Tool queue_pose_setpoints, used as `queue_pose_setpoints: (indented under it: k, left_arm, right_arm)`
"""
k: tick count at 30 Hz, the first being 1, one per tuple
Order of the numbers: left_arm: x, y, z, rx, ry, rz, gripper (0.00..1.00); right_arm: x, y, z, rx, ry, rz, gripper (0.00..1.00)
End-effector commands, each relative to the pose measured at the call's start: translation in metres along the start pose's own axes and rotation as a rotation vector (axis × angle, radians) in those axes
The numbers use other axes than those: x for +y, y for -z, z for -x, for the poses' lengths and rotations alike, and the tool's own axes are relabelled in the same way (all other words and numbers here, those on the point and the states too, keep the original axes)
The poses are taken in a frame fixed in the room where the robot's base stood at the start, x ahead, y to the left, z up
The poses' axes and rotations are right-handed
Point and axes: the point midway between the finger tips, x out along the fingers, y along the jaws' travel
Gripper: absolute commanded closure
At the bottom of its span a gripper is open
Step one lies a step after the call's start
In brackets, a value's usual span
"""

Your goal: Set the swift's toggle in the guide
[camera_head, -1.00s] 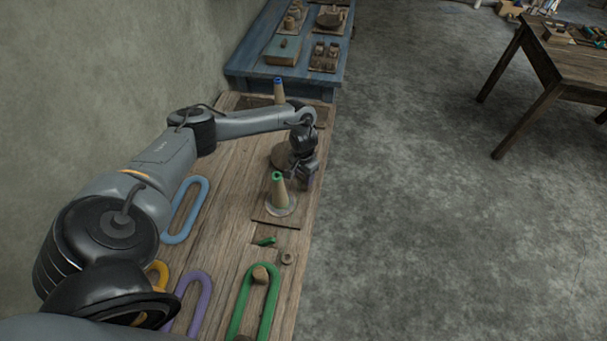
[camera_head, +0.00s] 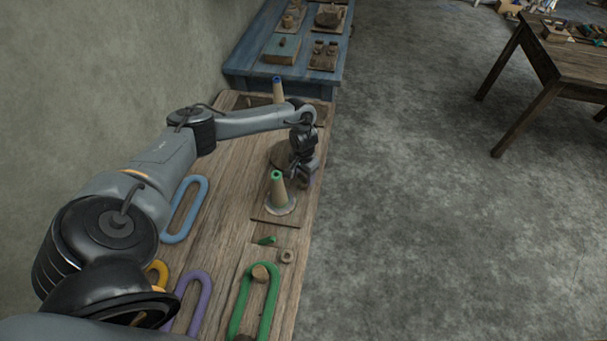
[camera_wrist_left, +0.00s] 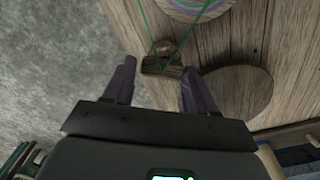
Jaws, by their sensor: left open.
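My left gripper (camera_head: 303,178) is beside the green-topped cone (camera_head: 278,190), on its far right side near the bench edge. In the left wrist view its two dark fingers (camera_wrist_left: 157,88) are apart and the gripper is open. A small wooden piece (camera_wrist_left: 162,68) with an arched top shows between and past the fingertips. Green thread lines run down to it in a V from the top of that view. I cannot tell whether this piece is the toggle or the guide. A small green piece (camera_head: 267,240) lies on the bench in front of the cone.
A round wooden disc (camera_head: 281,155) lies behind the gripper; a dark disc shows in the wrist view (camera_wrist_left: 228,97). Blue (camera_head: 184,210) and purple (camera_head: 198,300) loops lie left. A blue-topped cone (camera_head: 279,92) stands farther back.

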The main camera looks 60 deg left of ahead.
Motion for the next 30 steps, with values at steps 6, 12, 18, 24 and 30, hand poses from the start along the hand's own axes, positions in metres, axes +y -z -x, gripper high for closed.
queue_pose_setpoints:
  k: [6,12,18,24,30]
  left_arm:
    - [-0.007,-0.004,-0.001,-0.001,0.019,0.004,0.23]
    - [-0.005,-0.002,0.037,0.002,0.012,0.004,0.23]
    - [-0.003,-0.002,0.074,0.001,0.006,0.001,0.23]
    - [-0.002,-0.001,0.1,0.0,0.004,0.001,0.23]
    - [-0.001,-0.001,0.107,-0.001,0.002,0.0,0.23]
  right_arm:
    - [0.0,0.0,0.0,0.0,0.001,-0.002,0.57]
    - [0.0,0.004,0.011,0.002,0.002,-0.005,0.57]
    - [-0.002,0.007,0.019,0.003,0.008,-0.011,0.57]
    - [-0.001,0.01,0.026,0.002,0.008,-0.011,0.57]
    - [-0.001,0.01,0.028,0.002,0.007,-0.009,0.57]
